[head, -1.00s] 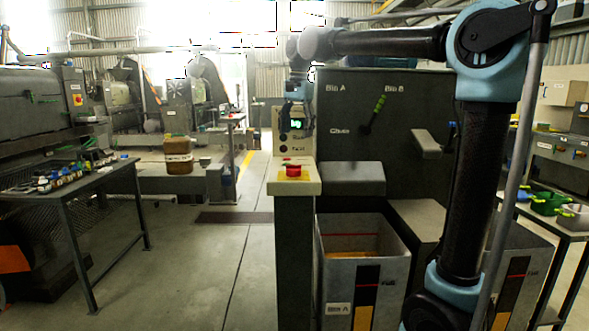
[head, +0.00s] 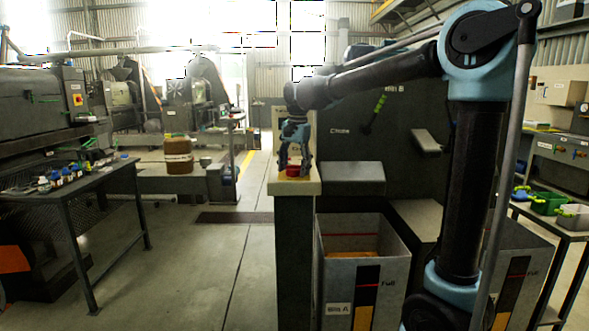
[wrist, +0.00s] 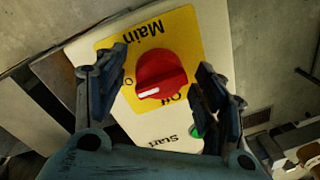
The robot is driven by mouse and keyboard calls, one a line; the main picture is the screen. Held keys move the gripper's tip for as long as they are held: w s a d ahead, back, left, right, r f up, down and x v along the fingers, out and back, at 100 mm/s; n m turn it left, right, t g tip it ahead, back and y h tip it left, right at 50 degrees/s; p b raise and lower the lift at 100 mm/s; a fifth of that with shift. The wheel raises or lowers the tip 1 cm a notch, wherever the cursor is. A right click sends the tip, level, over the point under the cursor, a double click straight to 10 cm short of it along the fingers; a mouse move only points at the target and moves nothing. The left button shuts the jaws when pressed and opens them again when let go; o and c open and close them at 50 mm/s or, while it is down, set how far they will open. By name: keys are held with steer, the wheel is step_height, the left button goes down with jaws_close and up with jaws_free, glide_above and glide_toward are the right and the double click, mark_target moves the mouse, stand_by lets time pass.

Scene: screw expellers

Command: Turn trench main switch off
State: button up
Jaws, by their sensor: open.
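The trench main switch is a red rotary knob (wrist: 162,75) on a yellow plate (wrist: 188,30), with "Main" and "Off" upside down in the wrist view. A white mark shows on the knob's lower left side. Another word at left is mostly hidden by a finger. In the head view the red knob (head: 293,171) sits on top of the pedestal. My gripper (head: 295,163) is over it, pointing down. In the wrist view my gripper (wrist: 163,62) is open, one finger on each side of the knob, with visible gaps.
A green button (wrist: 197,131) marked "Start" lies near the right finger. The pedestal (head: 294,235) stands beside an open grey bin (head: 335,280). A dark panel with a green-handled lever (head: 379,104) rises behind. Floor to the left is clear up to a table (head: 75,190).

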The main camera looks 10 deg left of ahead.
steer(key=c, duration=1.1)
steer(key=shift+o, duration=0.2)
steer(key=n, duration=0.4)
steer(key=shift+n+g, duration=0.3)
steer(key=shift+n, duration=0.1)
steer(key=n, duration=0.4)
steer(key=shift+w+d+n, duration=0.1)
steer(key=shift+n, duration=0.2)
steer(key=n, duration=0.4)
steer(key=shift+g, duration=0.3)
steer(key=shift+w+n+h, duration=0.2)
steer(key=shift+n+h, duration=0.1)
steer(key=shift+n, duration=1.9)
